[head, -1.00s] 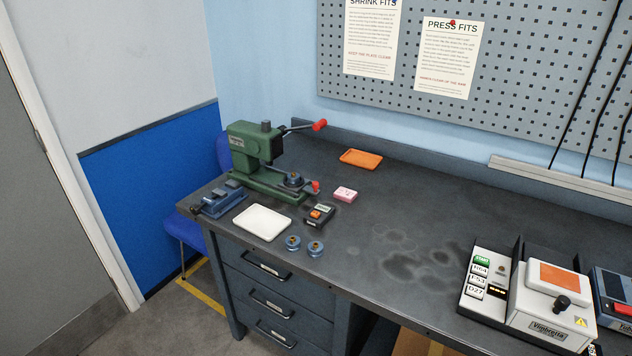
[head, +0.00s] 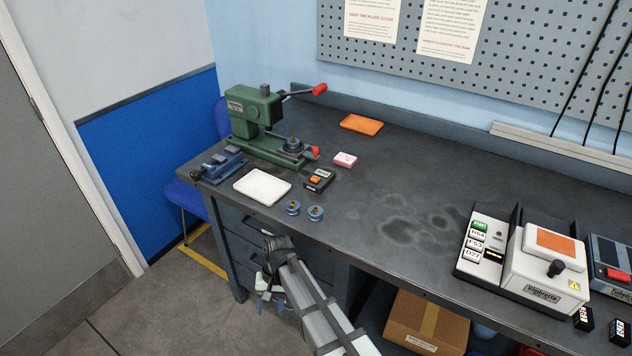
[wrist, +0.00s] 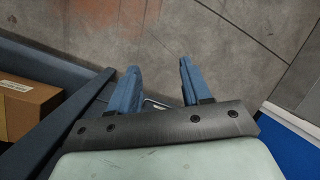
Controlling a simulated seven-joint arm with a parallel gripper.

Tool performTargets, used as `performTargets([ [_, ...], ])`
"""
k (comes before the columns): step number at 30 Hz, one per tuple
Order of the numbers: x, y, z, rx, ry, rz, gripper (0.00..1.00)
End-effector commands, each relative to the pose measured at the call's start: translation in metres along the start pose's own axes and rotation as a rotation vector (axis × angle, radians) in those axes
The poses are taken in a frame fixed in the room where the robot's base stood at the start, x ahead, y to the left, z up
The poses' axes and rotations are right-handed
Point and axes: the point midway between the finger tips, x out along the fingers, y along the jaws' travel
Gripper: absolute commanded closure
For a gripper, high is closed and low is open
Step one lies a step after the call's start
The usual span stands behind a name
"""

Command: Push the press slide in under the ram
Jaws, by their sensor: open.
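The green press (head: 255,112) stands at the far left of the bench, with a lever ending in a red knob (head: 320,89) at its upper right. Its press slide (head: 293,146) sticks out to the right of the ram, carrying a dark round part and ending in a red handle (head: 312,153). My gripper (head: 271,303) is in front of the drawers, below the bench top and well apart from the press. In the wrist view my gripper (wrist: 160,85) is open and empty, with its two blue fingers apart over the floor.
A white tray (head: 262,187), a blue vise-like fixture (head: 218,167), a small dark box (head: 319,180), a pink block (head: 345,160) and two blue round parts (head: 304,211) lie near the press. An orange tray (head: 361,123) lies behind. The bench middle is clear; a white machine (head: 545,268) stands at right.

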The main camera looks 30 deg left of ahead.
Motion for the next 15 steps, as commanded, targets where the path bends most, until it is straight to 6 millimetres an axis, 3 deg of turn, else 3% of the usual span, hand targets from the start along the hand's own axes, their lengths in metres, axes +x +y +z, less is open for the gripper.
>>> performTargets([
  [1, -0.014, -0.024, -0.005, -0.021, 0.021, -0.013, 0.52],
  [3, -0.034, -0.053, -0.009, -0.042, 0.051, -0.037, 0.52],
  [9, -0.098, -0.130, -0.017, -0.098, 0.147, -0.115, 0.52],
  [15, -0.173, -0.182, -0.028, -0.147, 0.254, -0.183, 0.52],
])
